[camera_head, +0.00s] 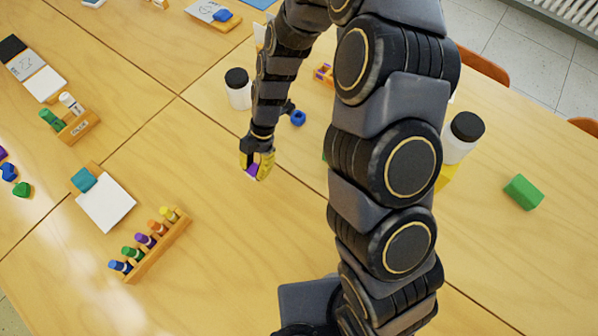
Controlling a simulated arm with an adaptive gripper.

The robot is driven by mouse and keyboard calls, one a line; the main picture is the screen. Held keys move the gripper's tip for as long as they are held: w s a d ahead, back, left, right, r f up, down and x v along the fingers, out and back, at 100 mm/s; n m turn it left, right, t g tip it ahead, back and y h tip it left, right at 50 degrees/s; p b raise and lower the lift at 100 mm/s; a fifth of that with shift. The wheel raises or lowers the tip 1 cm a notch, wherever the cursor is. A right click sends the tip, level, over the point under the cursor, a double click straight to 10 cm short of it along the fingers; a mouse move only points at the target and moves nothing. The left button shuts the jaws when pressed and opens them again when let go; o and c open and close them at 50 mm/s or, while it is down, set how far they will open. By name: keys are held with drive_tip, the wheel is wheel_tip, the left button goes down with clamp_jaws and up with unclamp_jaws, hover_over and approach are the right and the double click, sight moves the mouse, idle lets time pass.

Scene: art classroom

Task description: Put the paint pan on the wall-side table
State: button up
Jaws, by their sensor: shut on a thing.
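My gripper (256,165) has yellow fingertips. It is shut on a small purple piece (253,170), low over the wooden tables left of the middle. The piece is mostly covered by the fingers; it may be the paint pan, but its shape is not clear. I cannot tell whether it touches the table. Several wooden tables (215,215) stand pushed together with dark seams between them. No wall shows, so I cannot tell which table is the wall-side one; a radiator (570,15) shows at the top right.
A marker rack (160,246), a white pad (107,204) and a bottle holder (79,128) lie to the left. A black-lidded white jar (238,92) and a blue ring-like piece (298,118) are near my gripper. A green block (523,192) lies right. My arm hides the middle.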

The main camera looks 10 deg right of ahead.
sight(258, 191)
drive_tip(key=shift+f, duration=4)
drive_tip(key=shift+f, duration=0.15)
drive_tip(key=o, duration=0.7)
drive_tip(key=shift+o, duration=0.2)
drive_tip(key=v, duration=1.2)
drive_tip(key=shift+r, duration=0.2)
drive_tip(key=s+d+r+m, duration=0.2)
drive_tip(key=s+r+m, duration=0.3)
drive_tip(key=r, duration=0.4)
drive_tip(key=s+d+r+m+h, duration=0.1)
drive_tip(key=s+d+r+m, duration=0.2)
drive_tip(key=s+m, duration=0.2)
drive_tip(key=s+d+r+m+t+h, duration=0.1)
drive_tip(key=s+d+r+m, duration=0.2)
drive_tip(key=m, duration=0.6)
drive_tip(key=s+d+r+m+h, duration=0.1)
drive_tip(key=s+d+r+m, duration=0.2)
drive_tip(key=s+m, duration=0.5)
drive_tip(key=shift+r, duration=0.35)
